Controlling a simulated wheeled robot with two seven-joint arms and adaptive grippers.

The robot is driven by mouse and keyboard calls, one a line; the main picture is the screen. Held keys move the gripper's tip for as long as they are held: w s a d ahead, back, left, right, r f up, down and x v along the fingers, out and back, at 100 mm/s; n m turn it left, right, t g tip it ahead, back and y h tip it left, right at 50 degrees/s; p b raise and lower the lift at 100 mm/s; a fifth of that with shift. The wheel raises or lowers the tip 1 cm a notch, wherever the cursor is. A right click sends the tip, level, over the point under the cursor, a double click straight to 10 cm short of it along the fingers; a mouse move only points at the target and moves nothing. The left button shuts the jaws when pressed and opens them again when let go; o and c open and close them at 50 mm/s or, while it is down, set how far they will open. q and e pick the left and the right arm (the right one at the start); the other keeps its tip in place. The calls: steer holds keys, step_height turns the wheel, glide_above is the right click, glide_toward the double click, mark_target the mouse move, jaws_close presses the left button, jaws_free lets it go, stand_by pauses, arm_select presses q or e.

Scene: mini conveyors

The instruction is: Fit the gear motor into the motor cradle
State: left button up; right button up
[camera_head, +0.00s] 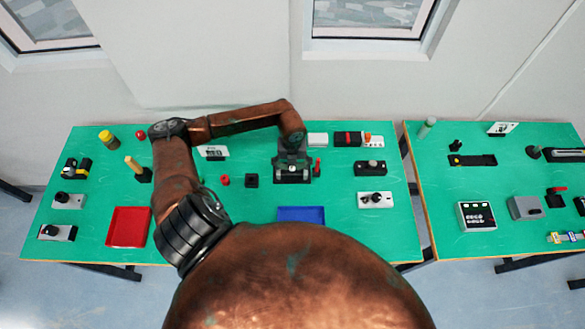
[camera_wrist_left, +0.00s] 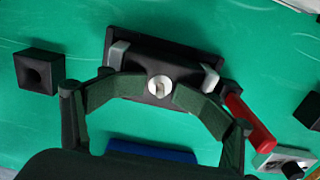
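The motor cradle (camera_wrist_left: 185,45) is a black base with two grey upright brackets, on the green table, seen in the left wrist view. My left gripper (camera_wrist_left: 159,91) is over its near side, with fingertips close together on either side of a dark part with a round white end and a small shaft, which looks like the gear motor (camera_wrist_left: 159,86). The fingers appear shut on it. In the head view my left gripper (camera_head: 291,175) covers most of the cradle. My right gripper is not in view.
A black block with a hole (camera_wrist_left: 38,72) is left of the gripper. A blue tray (camera_head: 302,214) lies nearer me, and a red tray (camera_head: 128,227) is at left. Table between the trays is partly hidden by my arm.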

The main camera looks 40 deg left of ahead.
mark_target(292, 166)
arm_select(q)
steer(key=shift+r, duration=0.5)
step_height(292, 166, up, 11)
steer(key=b, duration=0.1)
steer(key=shift+r, duration=0.15)
